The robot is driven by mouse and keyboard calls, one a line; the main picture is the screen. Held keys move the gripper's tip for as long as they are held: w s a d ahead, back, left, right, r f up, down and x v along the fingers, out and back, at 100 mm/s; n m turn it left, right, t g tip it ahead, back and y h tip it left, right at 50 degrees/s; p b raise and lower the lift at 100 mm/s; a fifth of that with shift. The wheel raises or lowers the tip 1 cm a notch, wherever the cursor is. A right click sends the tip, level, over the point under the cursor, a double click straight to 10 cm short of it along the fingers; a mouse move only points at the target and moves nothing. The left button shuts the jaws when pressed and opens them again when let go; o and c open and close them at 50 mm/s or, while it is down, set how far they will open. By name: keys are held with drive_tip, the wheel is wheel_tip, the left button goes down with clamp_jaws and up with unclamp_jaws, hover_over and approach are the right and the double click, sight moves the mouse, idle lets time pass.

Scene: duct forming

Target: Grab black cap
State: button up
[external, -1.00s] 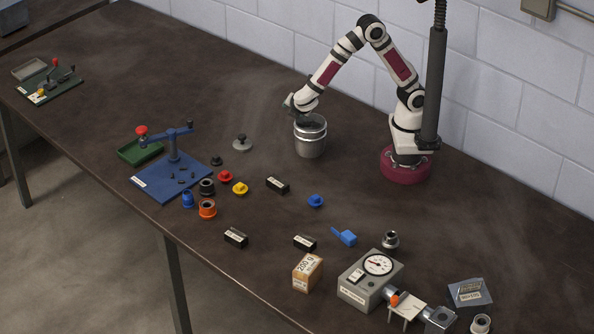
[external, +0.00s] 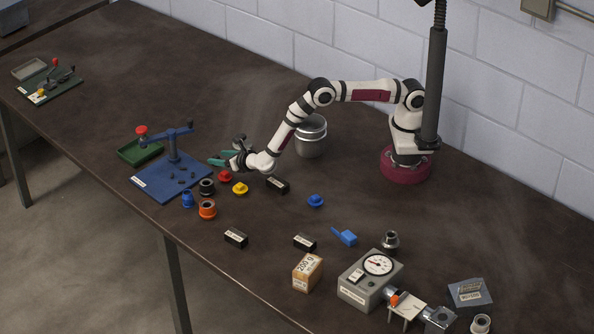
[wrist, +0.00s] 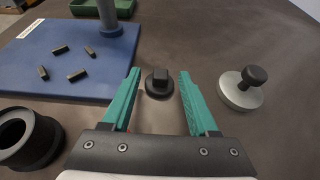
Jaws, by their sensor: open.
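The black cap (wrist: 158,84) is a small round piece with a raised square-edged knob. It stands on the dark table, between and slightly beyond my green fingers in the wrist view. My gripper (wrist: 160,73) is open, with one finger on each side of the cap, and nothing is held. In the external view my gripper (external: 217,157) is low over the table, just right of the blue fixture. I cannot make out the cap there because the fingers cover that spot.
The blue fixture plate (wrist: 75,55) with several small black pegs lies close to the left finger. A grey disc with a black knob (wrist: 242,90) stands right of the fingers. A black ring (wrist: 27,137) is at lower left. Red (external: 225,176) and yellow (external: 240,188) caps lie nearby.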

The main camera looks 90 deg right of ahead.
drive_tip(key=shift+x, duration=0.95)
clamp_jaws()
